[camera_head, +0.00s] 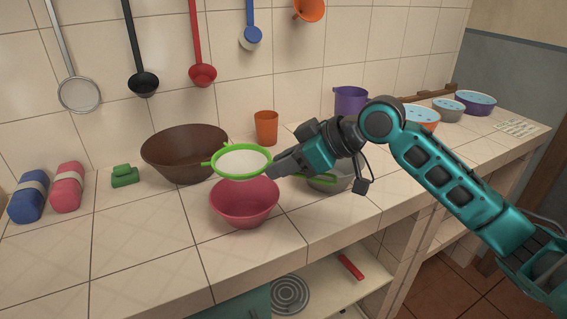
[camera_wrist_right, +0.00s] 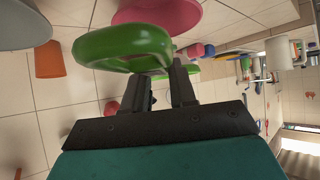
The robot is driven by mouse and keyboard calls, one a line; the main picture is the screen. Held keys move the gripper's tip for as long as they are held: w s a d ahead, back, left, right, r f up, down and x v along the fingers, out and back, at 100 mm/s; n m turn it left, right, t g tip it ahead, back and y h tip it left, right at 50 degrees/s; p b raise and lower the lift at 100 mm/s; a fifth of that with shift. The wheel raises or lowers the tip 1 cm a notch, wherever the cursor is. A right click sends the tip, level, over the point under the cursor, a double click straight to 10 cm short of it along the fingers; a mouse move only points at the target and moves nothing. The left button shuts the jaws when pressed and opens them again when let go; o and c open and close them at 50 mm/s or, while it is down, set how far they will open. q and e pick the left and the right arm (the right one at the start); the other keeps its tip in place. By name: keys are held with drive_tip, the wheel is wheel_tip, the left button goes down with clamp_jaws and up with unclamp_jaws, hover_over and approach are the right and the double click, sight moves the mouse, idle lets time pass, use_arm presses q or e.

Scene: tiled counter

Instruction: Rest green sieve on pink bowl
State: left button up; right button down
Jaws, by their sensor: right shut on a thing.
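The green sieve (camera_head: 242,178) has a round green rim and pale mesh. It is held over the pink bowl (camera_head: 245,208), its rim above the bowl's back part; I cannot tell whether they touch. My right gripper (camera_head: 273,171) is shut on the sieve near where the rim meets the handle, which shows on the other side of the fingers. In the right wrist view the green handle loop (camera_wrist_right: 120,40) lies across the fingers of the right gripper (camera_wrist_right: 163,77), with the pink bowl (camera_wrist_right: 170,14) beyond. My left gripper is not in view.
A brown bowl (camera_head: 165,157) stands behind left of the pink bowl. An orange cup (camera_head: 266,128) is behind, and a grey bowl (camera_head: 331,184) sits right, partly hidden by my arm. Utensils hang on the wall. The counter's front left is clear.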

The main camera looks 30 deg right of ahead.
wheel_tip(320, 180, down, 3)
drive_tip(key=shift+r+b, duration=0.2)
drive_tip(key=shift+b, duration=0.95)
drive_tip(key=shift+f+b, duration=0.95)
drive_tip(key=shift+f, duration=1.35)
drive_tip(key=c, duration=0.8)
unclamp_jaws()
